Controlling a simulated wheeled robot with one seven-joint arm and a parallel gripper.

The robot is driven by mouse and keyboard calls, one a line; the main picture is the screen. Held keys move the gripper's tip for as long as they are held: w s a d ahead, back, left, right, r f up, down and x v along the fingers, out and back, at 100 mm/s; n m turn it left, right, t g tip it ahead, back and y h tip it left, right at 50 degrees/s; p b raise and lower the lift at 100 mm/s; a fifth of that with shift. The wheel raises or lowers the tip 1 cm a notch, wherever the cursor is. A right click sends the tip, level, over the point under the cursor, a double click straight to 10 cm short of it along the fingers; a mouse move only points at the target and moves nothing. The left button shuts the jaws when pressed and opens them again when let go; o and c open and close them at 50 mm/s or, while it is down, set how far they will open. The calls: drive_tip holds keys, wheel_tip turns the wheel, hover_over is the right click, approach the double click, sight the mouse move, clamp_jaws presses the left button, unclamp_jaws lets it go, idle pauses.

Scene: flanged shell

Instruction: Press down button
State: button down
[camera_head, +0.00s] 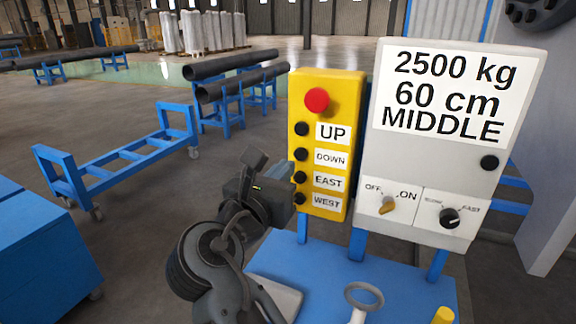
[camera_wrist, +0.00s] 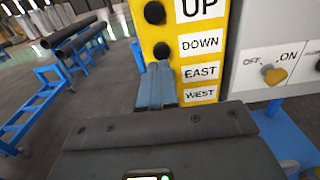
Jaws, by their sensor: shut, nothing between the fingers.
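The yellow control box (camera_head: 327,215) stands upright, with a red knob on top and a column of black buttons labelled UP, DOWN, EAST and WEST. The down button (camera_head: 301,154) is the second black one; it also shows in the wrist view (camera_wrist: 161,50), just above the fingertips. My gripper (camera_head: 287,193) is left of the box's lower buttons in the head view. In the wrist view my gripper (camera_wrist: 159,66) is shut and empty, its tips just below the down button. The fingers hide the EAST and WEST buttons there. I cannot tell whether the tips touch the box.
A grey panel (camera_head: 425,165) with a sign, an OFF/ON switch and a speed knob stands right of the yellow box. A blue table (camera_head: 320,280) lies below. A blue cart frame (camera_head: 120,160) and dark pipes (camera_head: 235,65) stand on the floor at left.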

drive_tip(key=b+v, duration=0.1)
drive_tip(key=v, duration=0.7)
drive_tip(key=shift+s+a, duration=0.2)
drive_tip(key=shift+s, duration=0.1)
